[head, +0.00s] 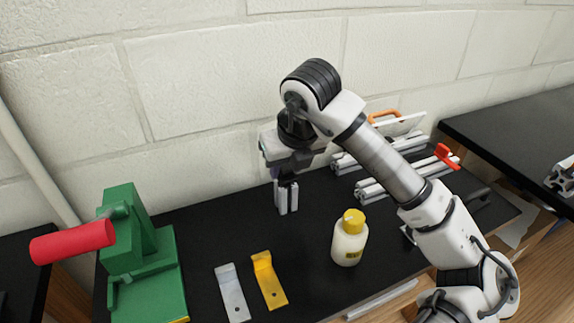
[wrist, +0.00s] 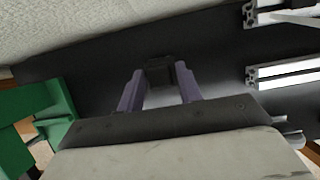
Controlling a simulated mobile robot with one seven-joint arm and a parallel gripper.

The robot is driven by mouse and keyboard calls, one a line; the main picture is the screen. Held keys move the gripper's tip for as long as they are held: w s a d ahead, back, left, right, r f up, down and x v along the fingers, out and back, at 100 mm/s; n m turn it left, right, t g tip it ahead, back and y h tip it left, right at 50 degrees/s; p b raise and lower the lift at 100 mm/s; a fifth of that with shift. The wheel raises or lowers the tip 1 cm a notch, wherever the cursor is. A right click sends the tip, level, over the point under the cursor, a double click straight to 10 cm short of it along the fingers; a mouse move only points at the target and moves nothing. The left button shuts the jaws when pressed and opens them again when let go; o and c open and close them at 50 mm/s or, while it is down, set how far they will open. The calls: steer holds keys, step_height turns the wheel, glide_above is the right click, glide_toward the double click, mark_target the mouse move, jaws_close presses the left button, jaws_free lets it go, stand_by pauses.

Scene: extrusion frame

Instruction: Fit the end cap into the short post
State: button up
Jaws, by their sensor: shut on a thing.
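My gripper (head: 287,181) points down over the black bench at the middle of the head view. In the wrist view its two purple fingers (wrist: 160,88) are shut on a small black block, the end cap (wrist: 160,71). The short post (head: 287,200) is a silvery grooved extrusion standing upright directly below the fingers. The cap is too dark and small to make out in the head view, and I cannot tell whether it touches the post's top.
A yellow-capped bottle (head: 348,240) stands right of the post. Grey (head: 232,292) and yellow (head: 269,280) brackets lie in front. A green fixture with a red handle (head: 72,242) stands left. Extrusion rails (head: 372,187) lie behind my arm, and the wall (head: 200,80) is close behind.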

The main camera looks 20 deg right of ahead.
steer(key=shift+f+b, duration=0.9)
steer(key=shift+b, duration=0.4)
steer(key=o, duration=1)
steer(key=shift+o, duration=0.2)
steer(key=shift+r, duration=0.1)
steer(key=v, duration=1.3)
steer(key=shift+s+r+b, duration=0.2)
steer(key=shift+r+b, duration=0.1)
steer(key=shift+b, duration=0.05)
